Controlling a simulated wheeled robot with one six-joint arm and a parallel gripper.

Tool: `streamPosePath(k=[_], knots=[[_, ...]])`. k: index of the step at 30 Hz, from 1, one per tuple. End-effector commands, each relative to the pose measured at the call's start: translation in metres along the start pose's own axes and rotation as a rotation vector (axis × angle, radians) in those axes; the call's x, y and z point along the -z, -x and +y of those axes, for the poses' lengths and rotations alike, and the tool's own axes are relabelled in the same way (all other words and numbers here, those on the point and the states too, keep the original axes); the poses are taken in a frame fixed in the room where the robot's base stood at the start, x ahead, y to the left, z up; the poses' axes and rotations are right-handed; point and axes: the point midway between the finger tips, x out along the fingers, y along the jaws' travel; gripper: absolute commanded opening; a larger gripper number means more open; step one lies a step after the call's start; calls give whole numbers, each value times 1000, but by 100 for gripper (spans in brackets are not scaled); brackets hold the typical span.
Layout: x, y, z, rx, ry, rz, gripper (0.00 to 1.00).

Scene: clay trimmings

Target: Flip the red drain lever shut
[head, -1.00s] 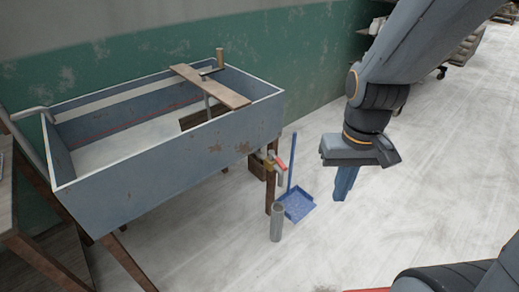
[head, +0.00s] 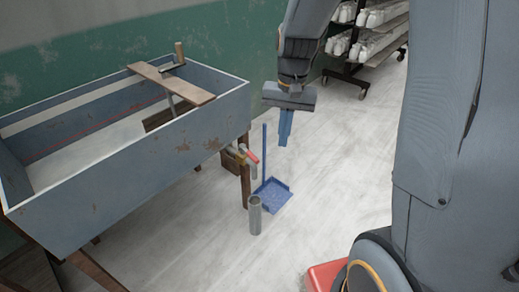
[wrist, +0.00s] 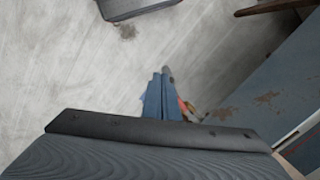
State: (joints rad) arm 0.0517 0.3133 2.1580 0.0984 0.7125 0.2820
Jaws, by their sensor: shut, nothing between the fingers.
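The red drain lever (head: 249,154) sits on a brass-coloured valve with a grey outlet (head: 250,171) at the right end of the blue-grey trough (head: 150,165). My gripper (head: 284,142) is shut and empty, pointing down, to the right of the lever and apart from it in the head view. In the wrist view, my blue fingers (wrist: 160,98) are together, and a bit of the red lever (wrist: 182,106) shows just right of them, partly hidden. I cannot tell the lever's exact angle.
A grey metal cylinder (head: 255,214) stands on the floor below the outlet. A blue dustpan (head: 273,194) with an upright handle is beside it. A wooden board (head: 172,83) lies across the trough. A shelf rack (head: 368,45) stands at the back. The floor to the right is open.

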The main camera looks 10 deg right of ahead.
Motion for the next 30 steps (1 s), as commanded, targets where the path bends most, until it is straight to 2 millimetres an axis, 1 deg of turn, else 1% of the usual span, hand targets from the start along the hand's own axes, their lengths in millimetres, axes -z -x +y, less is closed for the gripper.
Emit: streamPosePath(k=[1,2,3,5,6,8,9,12,15,18,21,25,30], knots=[[27,-9,-7,9,-72,-17,0],[41,-12,-10,14,-115,-25,0],[60,-17,-15,22,-173,-37,0],[87,-26,-22,33,-258,-55,0],[104,-32,-25,40,-315,-69,0],[130,-43,-30,50,-398,-90,0],[146,-50,-33,58,-452,-103,0],[182,-69,-38,74,-576,-136,0],[208,-85,-42,86,-677,-166,0],[227,-97,-43,95,-749,-187,0],[237,-104,-44,100,-792,-201,0],[242,-106,-45,103,-814,-207,0],[242,-106,-45,103,-814,-207,0]])
